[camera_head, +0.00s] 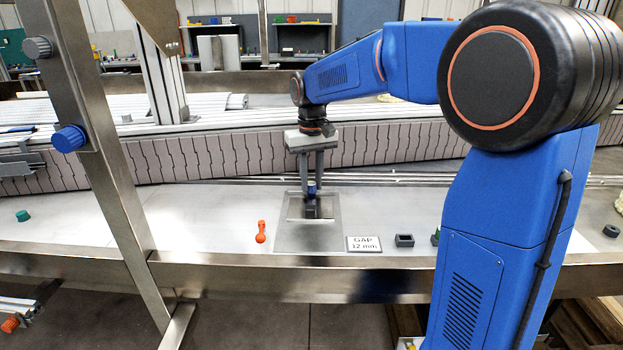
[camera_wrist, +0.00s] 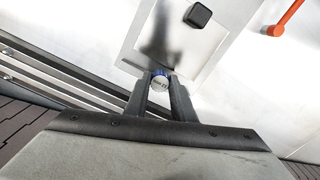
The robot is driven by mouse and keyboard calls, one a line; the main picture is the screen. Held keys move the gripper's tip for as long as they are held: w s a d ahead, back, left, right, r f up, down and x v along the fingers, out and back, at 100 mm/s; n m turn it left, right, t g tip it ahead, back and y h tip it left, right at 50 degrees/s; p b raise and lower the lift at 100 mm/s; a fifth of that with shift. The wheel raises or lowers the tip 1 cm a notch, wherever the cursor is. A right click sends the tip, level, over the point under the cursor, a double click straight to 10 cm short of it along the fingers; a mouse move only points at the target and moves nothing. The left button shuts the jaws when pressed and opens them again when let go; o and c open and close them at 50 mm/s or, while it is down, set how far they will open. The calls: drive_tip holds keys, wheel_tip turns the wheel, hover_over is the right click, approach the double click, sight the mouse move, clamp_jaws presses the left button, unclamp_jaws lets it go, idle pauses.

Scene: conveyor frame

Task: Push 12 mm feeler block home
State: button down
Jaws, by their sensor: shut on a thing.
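My gripper (camera_head: 312,190) points down over a grey metal plate (camera_head: 292,240) on the bench. Its two fingers are shut on a small blue piece with a pale, lettered top (camera_wrist: 160,82). The lettering is too small to read, so I cannot confirm that it is the 12 mm feeler block. In the head view a dark shape (camera_head: 312,209) lies just below the fingertips, over the plate. The wrist view shows a rounded black block (camera_wrist: 198,15) beyond the fingertips. Contact between the held piece and the plate is hidden. A sign (camera_head: 364,244) reads "GAP 12 mm".
An orange tool (camera_head: 261,232) lies left of the plate. A dark hollow block (camera_head: 404,240) sits right of the sign. A green piece (camera_head: 23,216) is far left. A conveyor (camera_head: 225,152) runs behind, and a steel post (camera_head: 100,150) crosses the left side.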

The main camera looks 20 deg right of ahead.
drive_tip(key=shift+f, duration=0.15)
drive_tip(key=c, duration=1.4)
unclamp_jaws()
drive_tip(key=shift+c, duration=0.2)
wheel_tip(320, 180, up, 17)
drive_tip(key=shift+r, duration=0.2)
